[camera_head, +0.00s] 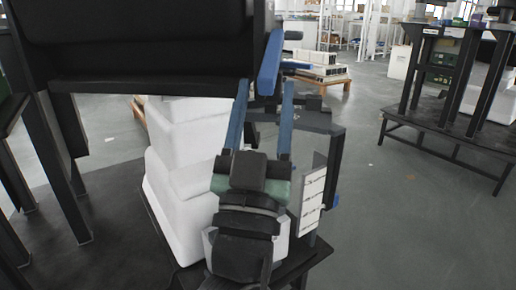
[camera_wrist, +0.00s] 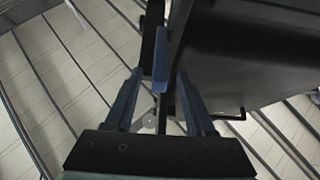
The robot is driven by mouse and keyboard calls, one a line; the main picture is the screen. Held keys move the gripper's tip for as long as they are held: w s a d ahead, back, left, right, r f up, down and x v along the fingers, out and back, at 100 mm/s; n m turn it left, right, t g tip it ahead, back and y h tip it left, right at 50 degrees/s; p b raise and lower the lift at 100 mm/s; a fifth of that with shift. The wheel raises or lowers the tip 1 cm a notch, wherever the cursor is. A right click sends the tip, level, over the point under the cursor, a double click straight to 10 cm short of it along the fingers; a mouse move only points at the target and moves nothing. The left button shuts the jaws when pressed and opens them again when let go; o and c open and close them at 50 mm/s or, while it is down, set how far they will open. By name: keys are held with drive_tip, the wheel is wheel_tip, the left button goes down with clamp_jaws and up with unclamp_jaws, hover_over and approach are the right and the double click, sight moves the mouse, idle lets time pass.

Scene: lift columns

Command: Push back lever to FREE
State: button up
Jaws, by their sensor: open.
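The lever has a blue handle (camera_head: 271,62) and hangs at the right end of a dark raised body. In the wrist view the blue lever handle (camera_wrist: 160,66) is near the middle, beside the dark body. My gripper (camera_head: 266,84) has two blue fingers spread apart, with nothing held. In the wrist view my gripper (camera_wrist: 158,74) points up at the lever, which appears between the fingertips. I cannot tell whether a finger touches it. No FREE marking is readable.
The dark raised body (camera_head: 140,65) fills the upper left, on dark legs. White bulky columns (camera_head: 180,160) stand below it. A dark workbench (camera_head: 450,143) is at the right. Grey floor (camera_head: 400,220) is clear between. A pallet with boxes (camera_head: 320,72) lies farther back.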

drive_tip(key=b+v, duration=0.2)
drive_tip(key=v, duration=0.4)
drive_tip(key=shift+s+f, duration=0.3)
drive_tip(key=shift+s, duration=0.05)
